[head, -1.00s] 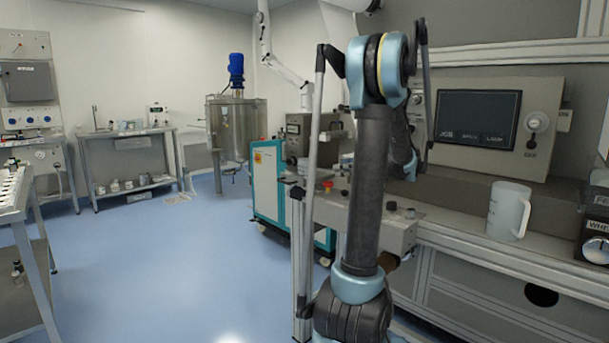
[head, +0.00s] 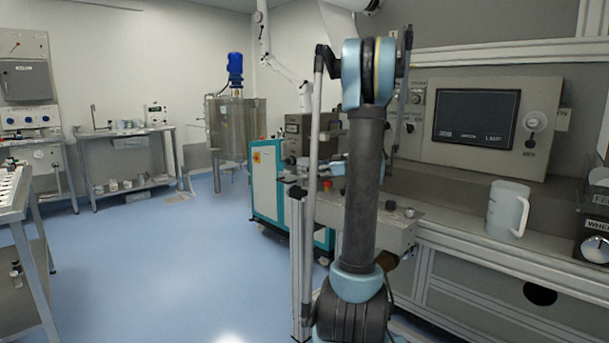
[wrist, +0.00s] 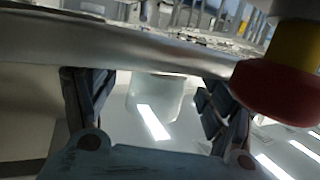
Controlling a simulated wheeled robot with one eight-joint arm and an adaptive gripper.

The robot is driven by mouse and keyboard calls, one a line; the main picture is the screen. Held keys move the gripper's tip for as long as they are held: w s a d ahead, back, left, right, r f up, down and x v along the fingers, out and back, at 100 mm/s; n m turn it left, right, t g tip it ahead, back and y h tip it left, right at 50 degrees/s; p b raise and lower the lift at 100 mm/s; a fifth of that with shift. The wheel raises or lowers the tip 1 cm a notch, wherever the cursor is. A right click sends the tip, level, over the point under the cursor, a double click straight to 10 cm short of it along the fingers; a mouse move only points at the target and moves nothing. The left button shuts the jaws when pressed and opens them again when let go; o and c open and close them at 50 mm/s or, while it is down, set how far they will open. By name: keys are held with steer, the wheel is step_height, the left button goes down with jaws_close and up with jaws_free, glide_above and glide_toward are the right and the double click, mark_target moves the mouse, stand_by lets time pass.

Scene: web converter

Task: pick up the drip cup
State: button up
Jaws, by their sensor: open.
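A whitish, handled cup (head: 507,210) stands upright on the bench ledge at the right in the head view. It is the only clear cup there, and nothing touches it. My gripper is hidden behind my arm in the head view. In the wrist view my gripper (wrist: 155,105) is open, with its dark fingers wide apart. A pale, rounded, cup-like shape (wrist: 160,92) shows between the fingers, farther off. I cannot tell whether it is the same cup.
A red button on a yellow base (wrist: 285,85) is close to the right finger in the wrist view. A metal edge (wrist: 120,45) crosses above the fingers. A panel with a dark screen (head: 475,118) stands behind the cup, and a dial box (head: 595,248) is right of it.

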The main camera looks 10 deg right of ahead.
steer(key=shift+x, duration=0.85)
steer(key=c, duration=1.3)
steer(key=shift+o, duration=0.2)
steer(key=shift+r, duration=0.1)
